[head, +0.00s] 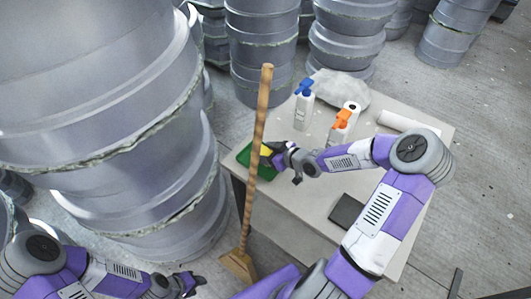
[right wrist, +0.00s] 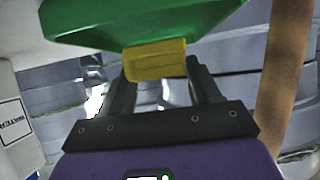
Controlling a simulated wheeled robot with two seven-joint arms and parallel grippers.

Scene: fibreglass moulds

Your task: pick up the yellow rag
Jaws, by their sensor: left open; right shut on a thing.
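The yellow rag (head: 266,150) is a small folded block at the left end of the table. It also shows between my fingertips in the right wrist view (right wrist: 157,61). My right gripper (head: 271,154) is shut on it; the fingers also show in the right wrist view (right wrist: 155,72). A green tray (head: 259,172) lies right beside the rag and fills the top of the right wrist view (right wrist: 140,22). Whether the rag touches the tray I cannot tell. My left gripper (head: 194,283) is open and empty, low at the left, away from the table.
A wooden broom handle (head: 257,140) stands upright just left of my right gripper. Spray bottles with blue (head: 304,108) and orange (head: 341,128) heads, a grey cloth heap (head: 340,90), a white roll (head: 405,124) and a dark flat pad (head: 346,210) are on the table (head: 310,203). Large grey moulds (head: 100,110) crowd the left.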

